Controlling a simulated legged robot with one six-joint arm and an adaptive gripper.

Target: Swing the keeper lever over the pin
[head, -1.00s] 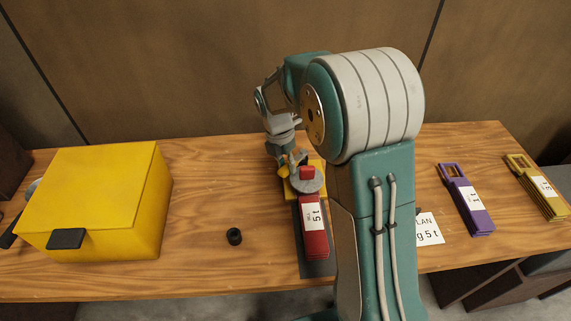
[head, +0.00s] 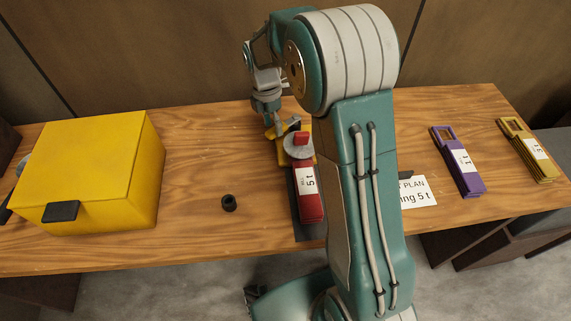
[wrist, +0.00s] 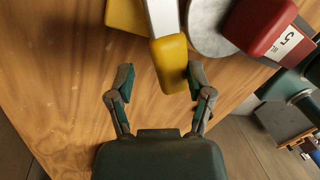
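The keeper lever shows in the wrist view as a pale bar with a yellow grip (wrist: 170,64) at its end. My gripper (wrist: 158,80) is open, and the yellow grip reaches between its fingers, nearer the right one. Whether a finger touches it I cannot tell. In the head view my gripper (head: 270,124) is small and partly hidden at the fixture's far left side. A grey disc (wrist: 206,28) lies beside the lever, with the red sling's end over it. The red sling (head: 310,195), labelled 5 t, hangs toward the table's front. I cannot make out the pin.
A yellow box (head: 92,170) stands at the left of the wooden table. A small black ring (head: 228,203) lies between it and the sling. A white plan card (head: 415,191), a purple sling (head: 459,162) and an olive sling (head: 529,150) lie at the right.

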